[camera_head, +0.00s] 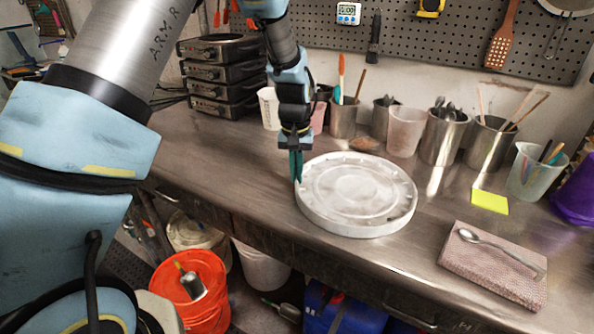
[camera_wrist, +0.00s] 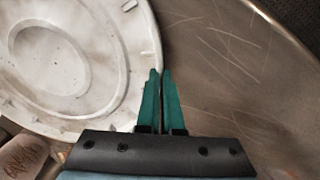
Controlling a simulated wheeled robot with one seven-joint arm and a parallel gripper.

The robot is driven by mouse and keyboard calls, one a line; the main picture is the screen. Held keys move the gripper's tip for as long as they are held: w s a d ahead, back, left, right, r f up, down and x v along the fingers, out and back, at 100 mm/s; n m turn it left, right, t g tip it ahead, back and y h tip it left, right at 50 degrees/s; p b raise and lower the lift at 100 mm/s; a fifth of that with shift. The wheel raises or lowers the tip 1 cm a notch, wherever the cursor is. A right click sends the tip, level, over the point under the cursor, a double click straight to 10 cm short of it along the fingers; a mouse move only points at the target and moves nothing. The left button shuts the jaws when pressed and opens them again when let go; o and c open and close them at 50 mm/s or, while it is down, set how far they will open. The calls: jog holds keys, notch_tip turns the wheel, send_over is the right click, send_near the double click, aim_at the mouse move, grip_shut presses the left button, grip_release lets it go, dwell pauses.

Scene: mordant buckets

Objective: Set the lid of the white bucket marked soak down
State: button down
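The lid (camera_head: 357,196) is a round, dirty white disc with a raised ring and a notched rim. It is level over the steel counter, on it or just above it; I cannot tell which. My gripper (camera_head: 297,180) points down at the lid's left edge. In the wrist view, the teal fingers (camera_wrist: 161,75) are close together at the rim of the lid (camera_wrist: 100,65), with the rim at their tips. A white bucket (camera_head: 262,268) stands below the counter, partly hidden by its edge; no mark is readable on it.
Cups and tins of tools stand along the back, including a steel tin (camera_head: 443,137). A yellow note (camera_head: 489,201) and a pinkish textured block (camera_head: 480,278) with a spoon lie right. An orange bucket (camera_head: 205,308) is below. The counter (camera_head: 225,165) is clear left of the lid.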

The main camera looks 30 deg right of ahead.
jog(key=shift+f, duration=0.15)
jog(key=c, duration=1.1)
grip_release()
notch_tip(320, 180, up, 12)
jog(key=b, duration=0.3)
jog(key=w+a+n, duration=0.2)
jog(key=w+a, duration=0.1)
jog(key=a, duration=0.9)
jog(key=s+a+f+n, duration=0.1)
jog(key=s+a, duration=0.1)
jog(key=a, duration=0.6)
jog(key=s+a+f+n+t, duration=0.1)
jog(key=s+a, duration=0.2)
jog(key=a, duration=0.5)
jog(key=s+a+f+n, duration=0.1)
jog(key=s+a, duration=0.1)
jog(key=a, duration=0.6)
jog(key=shift+s+a+f+n+t, duration=0.3)
jog(key=shift+s+f+n+t, duration=0.05)
jog(key=shift+f+n+t, duration=0.05)
